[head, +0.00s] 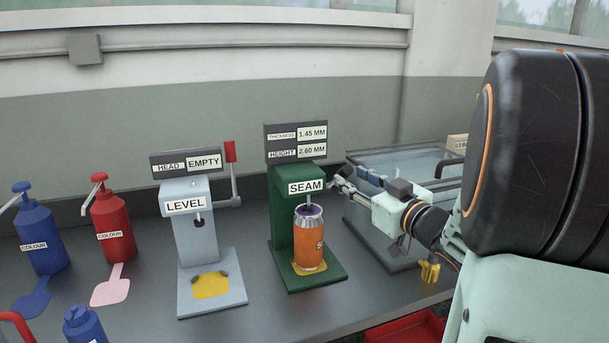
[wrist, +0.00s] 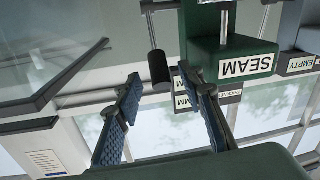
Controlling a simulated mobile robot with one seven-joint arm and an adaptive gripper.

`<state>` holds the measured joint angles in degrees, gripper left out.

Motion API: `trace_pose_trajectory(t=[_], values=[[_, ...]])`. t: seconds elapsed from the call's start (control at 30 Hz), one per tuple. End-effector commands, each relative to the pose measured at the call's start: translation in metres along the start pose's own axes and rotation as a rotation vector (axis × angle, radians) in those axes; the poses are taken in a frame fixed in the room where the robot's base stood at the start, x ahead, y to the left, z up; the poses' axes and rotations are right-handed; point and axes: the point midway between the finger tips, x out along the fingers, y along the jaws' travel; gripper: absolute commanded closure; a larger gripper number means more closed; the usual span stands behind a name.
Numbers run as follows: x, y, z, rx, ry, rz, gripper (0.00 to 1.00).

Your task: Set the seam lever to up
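The green seam machine (head: 283,205) stands mid-bench in the head view, its SEAM label (head: 306,187) on the front. In the wrist view, which is upside down, its label (wrist: 245,66) is at upper right. The seam lever's black handle (wrist: 159,67) sits on a thin metal rod and points toward the windows, so it looks raised. My gripper (wrist: 158,80) is open, with the handle in line with the gap between its fingertips and no clear contact. In the head view my gripper (head: 340,181) is right of the machine's head; I cannot make out the lever there.
An orange can (head: 309,240) stands in the seam machine. The grey LEVEL machine (head: 196,235) with a raised red-handled lever (head: 230,152) is to the left. A clear-walled tank (head: 380,160) is behind my gripper. Red (head: 112,225) and blue (head: 38,235) pump bottles stand far left.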

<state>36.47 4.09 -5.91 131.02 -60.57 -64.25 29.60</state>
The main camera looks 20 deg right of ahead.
Motion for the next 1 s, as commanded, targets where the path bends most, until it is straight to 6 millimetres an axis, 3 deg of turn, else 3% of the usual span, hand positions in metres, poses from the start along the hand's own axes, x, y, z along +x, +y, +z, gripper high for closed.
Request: trace_pose_trajectory(t=[0.1, 0.3, 0.63, 1.0], values=[[0.021, -0.001, 0.002, 0.001, 0.000, -0.001, 0.64], [0.041, 0.001, 0.000, 0.000, 0.001, 0.001, 0.64], [0.044, 0.001, -0.001, 0.000, 0.001, 0.002, 0.64], [0.044, 0.001, -0.001, 0.000, 0.001, 0.002, 1.00]])
